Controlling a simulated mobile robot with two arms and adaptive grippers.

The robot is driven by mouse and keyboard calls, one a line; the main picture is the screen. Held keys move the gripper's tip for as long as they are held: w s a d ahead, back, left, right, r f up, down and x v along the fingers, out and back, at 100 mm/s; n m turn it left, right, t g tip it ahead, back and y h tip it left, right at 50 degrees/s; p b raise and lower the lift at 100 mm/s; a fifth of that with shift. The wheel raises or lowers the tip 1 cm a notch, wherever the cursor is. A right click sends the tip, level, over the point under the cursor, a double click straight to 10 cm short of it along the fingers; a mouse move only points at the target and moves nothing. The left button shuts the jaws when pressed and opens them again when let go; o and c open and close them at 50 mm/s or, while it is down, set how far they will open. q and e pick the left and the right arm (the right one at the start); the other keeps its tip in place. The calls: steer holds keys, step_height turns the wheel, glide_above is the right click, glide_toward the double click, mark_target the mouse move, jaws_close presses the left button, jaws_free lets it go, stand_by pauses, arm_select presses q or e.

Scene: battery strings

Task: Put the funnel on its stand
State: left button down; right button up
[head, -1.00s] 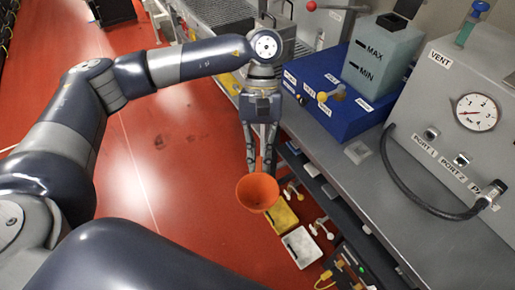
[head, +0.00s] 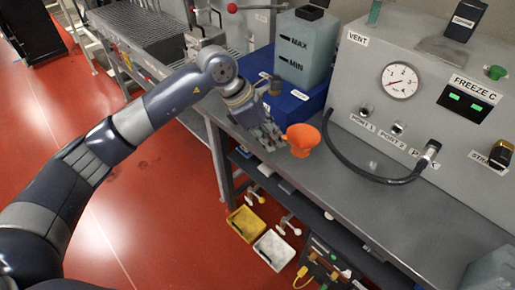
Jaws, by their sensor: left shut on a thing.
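The orange funnel (head: 303,138) is held at its side by my left gripper (head: 281,142), over the front part of the grey bench, left of the black hose. The gripper is shut on it. The funnel looks tilted, with its wide end towards the right. I cannot tell whether it touches anything below. The stand cannot be made out; the funnel and gripper cover that part of the bench. My right gripper is not in view.
A blue box (head: 299,98) with a grey MAX/MIN tank (head: 303,50) stands behind the gripper. The panel with a gauge (head: 400,81) and black hose (head: 370,172) is at the right. Yellow (head: 246,223) and white (head: 273,250) trays sit below. The bench front is clear.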

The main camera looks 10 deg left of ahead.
arm_select(q)
steer(key=w+d+r+n+t+y+b, duration=0.1)
steer(key=w+d+r+n+t+y, duration=0.1)
steer(key=n, duration=0.5)
steer(key=shift+w+d+n+t, duration=0.3)
steer(key=shift+w+d+t, duration=0.2)
steer(key=shift+w+d, duration=0.85)
steer(key=shift+w+a, duration=0.15)
steer(key=shift+a, duration=0.1)
steer(key=shift+f+b, duration=2.25)
steer(key=shift+b, duration=0.3)
steer(key=shift+b, duration=0.5)
steer(key=shift+f+b, duration=1.05)
